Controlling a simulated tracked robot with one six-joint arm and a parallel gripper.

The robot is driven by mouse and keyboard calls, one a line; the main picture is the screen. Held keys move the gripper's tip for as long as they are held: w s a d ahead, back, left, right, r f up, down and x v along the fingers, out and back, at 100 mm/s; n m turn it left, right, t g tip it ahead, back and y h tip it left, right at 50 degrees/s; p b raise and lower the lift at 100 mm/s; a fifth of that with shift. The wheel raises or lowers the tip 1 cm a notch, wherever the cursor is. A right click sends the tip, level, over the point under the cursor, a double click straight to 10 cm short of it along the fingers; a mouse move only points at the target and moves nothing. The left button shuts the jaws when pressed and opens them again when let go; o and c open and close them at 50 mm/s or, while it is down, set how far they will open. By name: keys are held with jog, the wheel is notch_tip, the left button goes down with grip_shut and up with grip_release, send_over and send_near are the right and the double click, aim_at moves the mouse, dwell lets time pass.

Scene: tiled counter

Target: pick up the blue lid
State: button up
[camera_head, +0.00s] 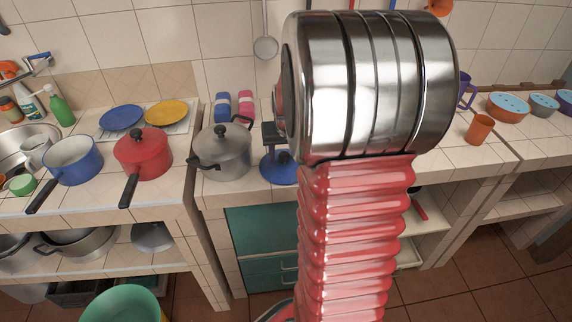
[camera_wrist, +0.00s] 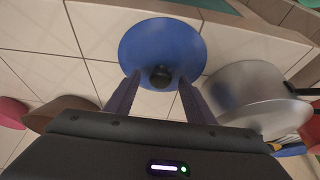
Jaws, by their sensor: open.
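The blue lid (camera_wrist: 162,45) is a round disc with a dark knob (camera_wrist: 160,77) and lies on the tiled counter. In the wrist view it is straight ahead of my gripper (camera_wrist: 160,85), whose two dark fingers are open on either side of the knob. I cannot tell whether the fingers touch it. In the head view the blue lid (camera_head: 279,168) is partly hidden behind my arm, and my dark gripper (camera_head: 272,138) shows just above it.
A grey pot with a lid (camera_head: 222,150) stands close to the left of the blue lid. A red pot (camera_head: 142,153) and a blue pan (camera_head: 72,160) stand further left. Pink and blue rolled items (camera_head: 245,105) lie behind. An orange cup (camera_head: 480,129) stands to the right.

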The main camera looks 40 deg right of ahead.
aim_at(286, 156)
grip_shut()
dwell(0.5)
jog(key=shift+r, duration=0.1)
notch_tip(286, 156, up, 10)
dwell(0.7)
jog(key=shift+s, duration=0.15)
dwell(0.4)
